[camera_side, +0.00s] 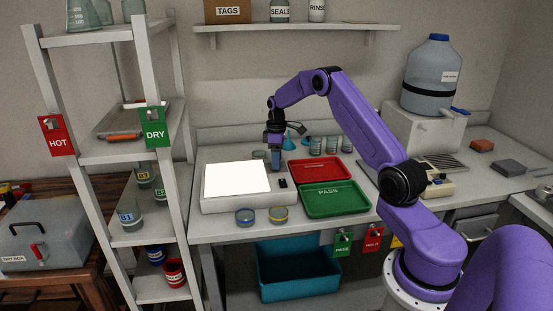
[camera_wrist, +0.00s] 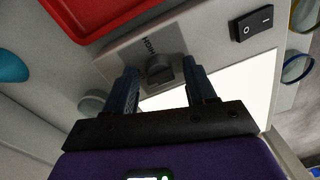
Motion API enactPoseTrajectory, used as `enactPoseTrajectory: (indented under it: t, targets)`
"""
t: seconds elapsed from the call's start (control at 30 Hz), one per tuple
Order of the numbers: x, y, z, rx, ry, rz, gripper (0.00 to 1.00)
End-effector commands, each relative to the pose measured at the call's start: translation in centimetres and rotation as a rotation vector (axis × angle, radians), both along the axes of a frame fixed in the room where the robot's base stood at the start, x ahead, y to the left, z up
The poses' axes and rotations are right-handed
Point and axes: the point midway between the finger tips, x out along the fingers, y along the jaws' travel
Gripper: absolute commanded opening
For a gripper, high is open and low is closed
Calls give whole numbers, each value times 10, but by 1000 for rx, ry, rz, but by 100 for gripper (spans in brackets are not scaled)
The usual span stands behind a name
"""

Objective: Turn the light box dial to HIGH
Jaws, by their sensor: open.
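The light box (camera_side: 250,203) stands on the bench with its white panel (camera_side: 236,178) lit. In the wrist view its dial (camera_wrist: 160,70) is a dark knob on the strip beside the lit panel, with the word HIGH (camera_wrist: 150,46) printed near it. My gripper (camera_wrist: 160,82) is open, with one finger on each side of the dial. I cannot tell whether the fingers touch it. In the side view my gripper (camera_side: 276,167) points down at the right part of the light box and hides the dial. The dial's exact setting is unclear.
A black rocker switch (camera_wrist: 254,22) sits on the light box near the dial. A red tray (camera_side: 320,169) and a green PASS tray (camera_side: 333,199) lie right of the box. Two small dishes (camera_side: 245,216) stand in front. Several glasses (camera_side: 331,145) and blue funnels (camera_side: 289,140) stand behind.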

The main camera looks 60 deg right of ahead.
Motion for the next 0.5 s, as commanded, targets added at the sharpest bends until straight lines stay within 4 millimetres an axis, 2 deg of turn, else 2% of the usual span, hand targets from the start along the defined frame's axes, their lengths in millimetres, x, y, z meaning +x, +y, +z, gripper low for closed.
enactPoseTrajectory:
  t: [0.07, 0.2, 0.23, 0.5]
  targets:
    - [0, 0, 0, 0, 0, 0, 52]
    - [0, 0, 0, 0, 0, 0, 7]
    - [0, 0, 0, 0, 0, 0, 2]
    - [0, -1, 1, -1, -2, -18, 2]
